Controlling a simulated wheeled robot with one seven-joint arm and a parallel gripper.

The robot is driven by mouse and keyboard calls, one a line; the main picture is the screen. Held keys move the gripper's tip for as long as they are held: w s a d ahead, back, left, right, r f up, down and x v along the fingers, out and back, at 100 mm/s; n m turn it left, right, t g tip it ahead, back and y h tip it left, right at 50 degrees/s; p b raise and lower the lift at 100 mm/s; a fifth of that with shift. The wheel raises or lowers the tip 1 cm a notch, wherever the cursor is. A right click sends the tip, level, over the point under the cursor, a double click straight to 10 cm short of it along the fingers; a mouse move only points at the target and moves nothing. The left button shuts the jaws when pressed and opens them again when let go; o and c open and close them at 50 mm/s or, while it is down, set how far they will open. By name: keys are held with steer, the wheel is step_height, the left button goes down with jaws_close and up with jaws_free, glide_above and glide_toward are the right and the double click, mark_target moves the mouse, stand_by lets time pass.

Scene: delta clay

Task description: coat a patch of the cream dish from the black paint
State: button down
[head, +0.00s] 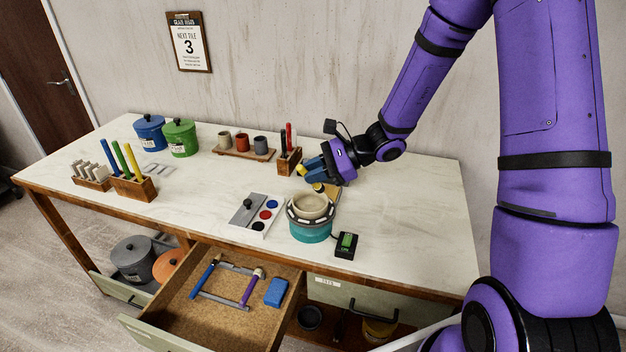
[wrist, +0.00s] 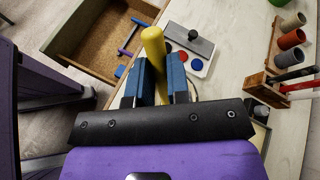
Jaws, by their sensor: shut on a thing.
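The cream dish (head: 312,205) sits on a teal turntable (head: 310,233) near the middle of the table. The black paint (head: 258,226) is the front well of a white palette (head: 277,210), left of the turntable, with red and blue wells behind it. My gripper (head: 313,168) is just behind and above the dish. It is shut on a yellow-handled tool (wrist: 153,50), whose round handle stands between the blue fingers in the wrist view. The tool's working end is hidden.
A grey lid with a black knob (head: 246,208) lies on the palette's left. A switch box (head: 346,245) stands right of the turntable. A wooden holder with red and black sticks (head: 289,160) is behind my gripper. The drawer (head: 205,320) is open in front.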

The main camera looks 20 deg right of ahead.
steer(key=shift+r, duration=0.3)
steer(key=shift+r, duration=0.1)
step_height(320, 180, up, 3)
steer(key=shift+f, duration=0.1)
stand_by(0.4)
steer(key=shift+f, duration=0.1)
stand_by(0.6)
steer(key=shift+w+d+f, duration=0.1)
steer(key=shift+d+f, duration=0.05)
steer(key=shift+f, duration=0.65)
steer(key=shift+w+d+f+m+y, duration=0.1)
steer(key=shift+d+f+m+y, duration=0.2)
steer(key=shift+f, duration=0.6)
steer(key=shift+w+d+f+m+y, duration=0.1)
steer(key=shift+f+y, duration=0.25)
steer(key=shift+f, duration=0.5)
steer(key=shift+d+f+m+y, duration=0.1)
steer(key=shift+d+f+y, duration=0.2)
steer(key=shift+f, duration=0.6)
